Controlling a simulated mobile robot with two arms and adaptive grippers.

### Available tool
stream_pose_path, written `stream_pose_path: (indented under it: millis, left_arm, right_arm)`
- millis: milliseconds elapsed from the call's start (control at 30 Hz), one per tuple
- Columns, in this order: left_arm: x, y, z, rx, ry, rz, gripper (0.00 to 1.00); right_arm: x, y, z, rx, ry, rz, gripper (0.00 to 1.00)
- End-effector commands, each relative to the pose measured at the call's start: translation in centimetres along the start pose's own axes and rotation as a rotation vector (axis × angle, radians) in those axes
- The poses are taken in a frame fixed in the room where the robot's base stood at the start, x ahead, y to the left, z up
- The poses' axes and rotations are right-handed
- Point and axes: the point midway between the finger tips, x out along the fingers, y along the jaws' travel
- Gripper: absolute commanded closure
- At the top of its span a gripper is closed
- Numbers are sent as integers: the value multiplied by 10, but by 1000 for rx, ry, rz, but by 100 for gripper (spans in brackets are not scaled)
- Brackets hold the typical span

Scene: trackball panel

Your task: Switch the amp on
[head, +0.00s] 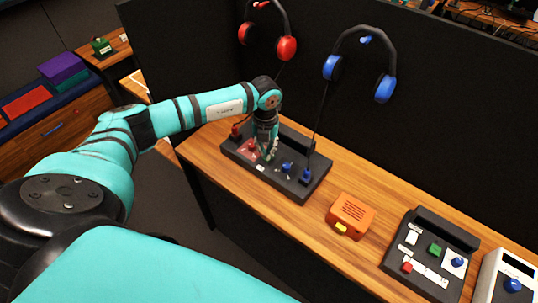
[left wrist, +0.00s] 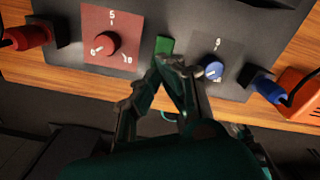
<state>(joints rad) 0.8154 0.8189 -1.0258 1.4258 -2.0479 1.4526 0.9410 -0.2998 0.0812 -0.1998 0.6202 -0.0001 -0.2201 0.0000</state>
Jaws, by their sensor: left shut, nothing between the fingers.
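The amp (head: 298,188) is a dark box on the wooden bench, with a red-plated knob (left wrist: 107,44) on one side and a blue knob (left wrist: 213,70) on the other. The blue knob also shows in the head view (head: 287,167). Between the knobs in the left wrist view is a small green switch (left wrist: 163,45); its on or off position cannot be told. My left gripper (head: 267,157) points down over the amp, shut and empty. In the left wrist view its fingertips (left wrist: 172,66) are close to the green switch; I cannot tell whether they touch it. My right gripper is not in view.
Red headphones (head: 286,48) and blue headphones (head: 385,88) hang on the dark partition. Their red plug (left wrist: 28,37) and blue plug (left wrist: 268,88) are at the amp's ends. An orange box (head: 350,211) and another control panel (head: 425,278) stand to the right.

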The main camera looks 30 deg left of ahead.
Motion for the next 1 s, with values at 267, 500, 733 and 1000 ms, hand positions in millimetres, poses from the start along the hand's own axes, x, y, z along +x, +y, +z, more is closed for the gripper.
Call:
stream_pose_path:
  millis: [267, 500, 733, 1000]
  left_arm:
    - [1, 0, 0, 0, 0, 0, 100]
    - [4, 0, 0, 0, 0, 0, 100]
    - [8, 0, 0, 0, 0, 0, 100]
    - [12, 0, 0, 0, 0, 0, 100]
  right_arm:
    - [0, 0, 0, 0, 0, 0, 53]
    - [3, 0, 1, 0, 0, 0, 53]
    - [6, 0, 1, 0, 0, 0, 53]
    - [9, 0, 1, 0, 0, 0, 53]
